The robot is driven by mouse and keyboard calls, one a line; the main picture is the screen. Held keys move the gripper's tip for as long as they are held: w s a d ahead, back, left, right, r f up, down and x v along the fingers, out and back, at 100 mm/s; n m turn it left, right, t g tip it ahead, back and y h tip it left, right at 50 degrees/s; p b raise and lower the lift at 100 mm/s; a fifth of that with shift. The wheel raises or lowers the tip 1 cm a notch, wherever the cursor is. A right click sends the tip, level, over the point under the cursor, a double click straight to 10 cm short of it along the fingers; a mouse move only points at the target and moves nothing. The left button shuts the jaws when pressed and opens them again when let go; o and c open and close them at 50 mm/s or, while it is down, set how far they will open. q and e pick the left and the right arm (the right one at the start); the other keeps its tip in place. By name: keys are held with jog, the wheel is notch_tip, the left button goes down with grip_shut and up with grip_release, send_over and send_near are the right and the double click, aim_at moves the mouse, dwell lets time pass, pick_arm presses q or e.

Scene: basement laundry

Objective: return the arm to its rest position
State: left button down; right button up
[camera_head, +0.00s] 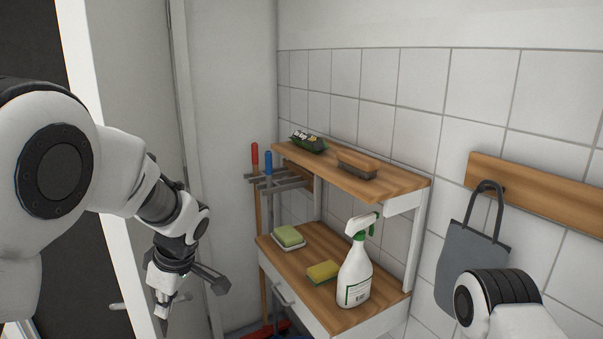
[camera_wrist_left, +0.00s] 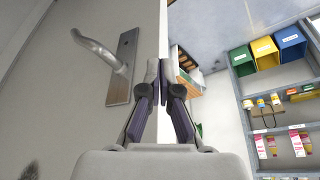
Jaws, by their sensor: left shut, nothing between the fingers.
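My left arm (camera_head: 130,175) comes in from the left of the head view and is bent downward. Its left gripper (camera_head: 163,318) points down in front of the edge of a pale door, left of the shelf unit. In the left wrist view the two fingers (camera_wrist_left: 162,72) meet at their tips, shut and empty. Part of my right arm (camera_head: 497,300) shows at the lower right of the head view. Its gripper is out of sight.
A door handle (camera_wrist_left: 100,48) is close left of the fingers in the wrist view. The wooden shelf unit (camera_head: 330,318) holds a spray bottle (camera_head: 355,280), a sponge (camera_head: 323,272) and a soap dish (camera_head: 288,237). A grey bag (camera_head: 470,262) hangs at right.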

pick_arm(q)
jog(key=s+a+f+g+h, duration=0.1)
jog(key=s+f+g, duration=0.2)
jog(key=s+f, duration=0.5)
jog(key=s+f+g, duration=0.2)
jog(key=s+f, duration=0.2)
jog(key=f, duration=0.8)
jog(key=s+d+f+m+h, duration=0.15)
jog(key=s+f+m, duration=0.25)
jog(key=s+f, duration=0.55)
jog(key=s+f+m+h, duration=0.2)
jog(key=s+f+m, duration=0.3)
jog(key=s, duration=0.9)
jog(key=w+m+t, duration=0.2)
jog(key=m, duration=0.1)
jog(key=w+m+t, duration=0.2)
jog(key=w+m, duration=0.1)
jog(key=shift+w+f+y, duration=0.15)
jog(key=shift+w+y, duration=0.1)
jog(key=shift+w, duration=0.1)
jog(key=shift+a, duration=0.1)
